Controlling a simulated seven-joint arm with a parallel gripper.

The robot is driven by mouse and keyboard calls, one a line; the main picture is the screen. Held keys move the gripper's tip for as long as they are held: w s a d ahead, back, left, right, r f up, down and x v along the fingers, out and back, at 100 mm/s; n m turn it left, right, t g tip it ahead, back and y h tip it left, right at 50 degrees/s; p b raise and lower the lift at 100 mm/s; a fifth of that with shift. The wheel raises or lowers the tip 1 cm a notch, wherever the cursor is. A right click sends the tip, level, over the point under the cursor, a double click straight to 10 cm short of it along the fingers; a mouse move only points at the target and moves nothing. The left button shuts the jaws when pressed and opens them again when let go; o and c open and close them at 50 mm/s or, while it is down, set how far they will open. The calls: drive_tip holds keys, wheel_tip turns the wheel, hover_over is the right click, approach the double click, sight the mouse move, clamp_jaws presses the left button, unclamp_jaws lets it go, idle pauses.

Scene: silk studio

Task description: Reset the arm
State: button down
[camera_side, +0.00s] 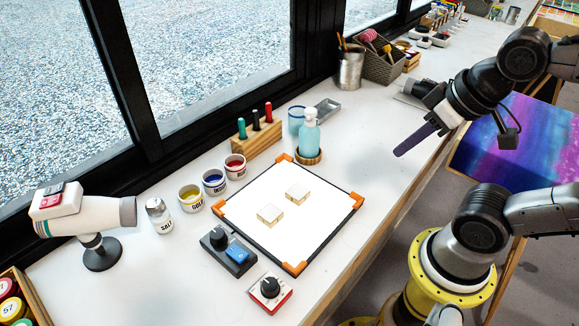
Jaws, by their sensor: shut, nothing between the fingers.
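My gripper (401,151) hangs at the right, above the table's front edge. Its dark purple fingers are together and point down and to the left, with nothing seen between them. It is well apart from the framed white board (318,228), which lies lower left of it on the table. Two pale blocks, one farther back (297,194) and one nearer the front (270,215), rest on the board.
A teal pump bottle (309,138) stands behind the board. Paint jars (213,182), a salt shaker (159,216) and a white dryer-like device (90,218) stand left. Dyed fabric (520,150) lies right.

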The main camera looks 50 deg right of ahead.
drive_tip(key=shift+n, duration=0.5)
